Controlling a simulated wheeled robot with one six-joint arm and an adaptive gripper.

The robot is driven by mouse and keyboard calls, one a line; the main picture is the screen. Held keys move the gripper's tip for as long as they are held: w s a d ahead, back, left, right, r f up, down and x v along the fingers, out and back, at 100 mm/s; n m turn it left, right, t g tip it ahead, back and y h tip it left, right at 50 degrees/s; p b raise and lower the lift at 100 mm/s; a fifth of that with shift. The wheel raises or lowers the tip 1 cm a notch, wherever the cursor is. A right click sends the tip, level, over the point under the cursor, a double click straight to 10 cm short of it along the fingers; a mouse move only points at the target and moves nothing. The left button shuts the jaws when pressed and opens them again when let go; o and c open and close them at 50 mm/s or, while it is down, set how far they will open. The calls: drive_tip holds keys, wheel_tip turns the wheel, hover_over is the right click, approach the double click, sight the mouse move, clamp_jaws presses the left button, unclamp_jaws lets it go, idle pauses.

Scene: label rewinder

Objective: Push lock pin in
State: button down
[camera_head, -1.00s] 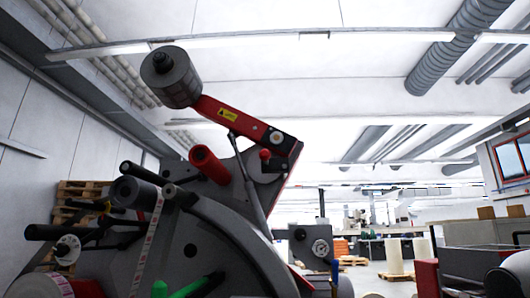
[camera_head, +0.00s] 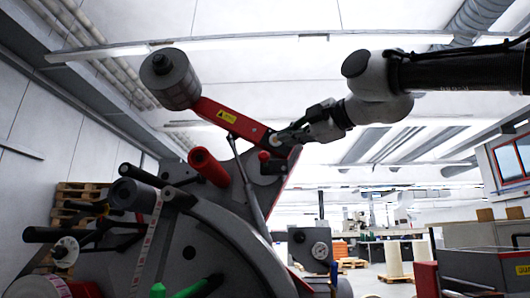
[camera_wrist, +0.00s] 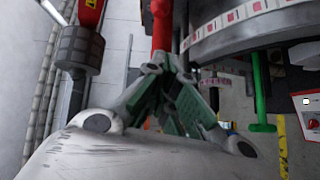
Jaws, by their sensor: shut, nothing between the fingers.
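The rewinder's red lever arm (camera_head: 228,118) slants up to the left, with a yellow label and a dark cylindrical weight (camera_head: 176,80) at its upper end. A small red knob (camera_head: 264,155) sits just below its lower pivot; I cannot tell for sure which part is the lock pin. In the head view my gripper (camera_head: 285,135) is at the pivot end, overlapping it; contact cannot be told. In the wrist view my gripper (camera_wrist: 178,118) is shut, its green-padded fingers together with nothing held. The weight also shows at upper left (camera_wrist: 78,48).
A red roller (camera_head: 208,166) sticks out left of the pivot, with a black roller (camera_head: 140,174) further left. A green handle (camera_head: 190,289) is low on the machine. In the wrist view the large grey drum (camera_wrist: 255,38) lies close at upper right. Pallets (camera_head: 75,198) stand behind left.

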sight(264, 155)
drive_tip(key=shift+w+r+n, duration=0.1)
drive_tip(key=shift+r+n, duration=0.05)
drive_tip(key=shift+n, duration=0.95)
drive_tip(key=w+d+x, duration=0.2)
drive_tip(key=x, duration=1)
drive_tip(key=shift+w+a, duration=0.25)
drive_tip(key=shift+w, duration=0.05)
drive_tip(key=w, duration=0.3)
drive_tip(key=shift+w+d, duration=0.1)
drive_tip(key=shift+w, duration=0.2)
drive_tip(key=shift+r, duration=0.1)
drive_tip(key=shift+s, duration=0.1)
